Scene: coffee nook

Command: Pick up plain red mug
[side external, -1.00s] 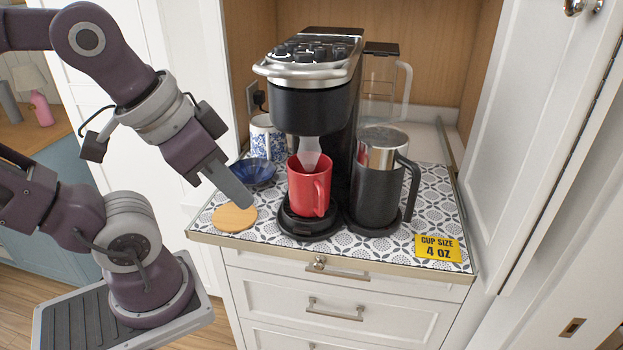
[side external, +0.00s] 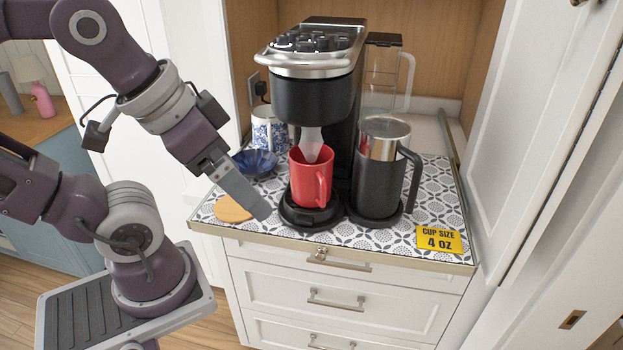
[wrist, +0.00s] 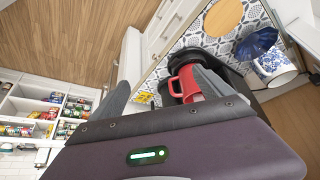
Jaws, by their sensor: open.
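The plain red mug (side external: 311,177) stands upright on the black drip tray (side external: 304,219) under the coffee maker's spout, its handle toward the front right. My gripper (side external: 262,212) is open and empty, to the left of the mug and a little in front of it, apart from it. In the wrist view the red mug (wrist: 185,85) shows just beyond my gripper (wrist: 160,85), partly hidden by it. One grey finger is at the left there and the other is close to the mug.
The coffee maker (side external: 308,85) overhangs the mug. A black carafe (side external: 380,175) stands close on its right. A blue bowl (side external: 256,163), a blue-patterned mug (side external: 268,131) and a wooden coaster (side external: 233,208) are to the left. A yellow cup-size sign (side external: 439,239) lies at the front right.

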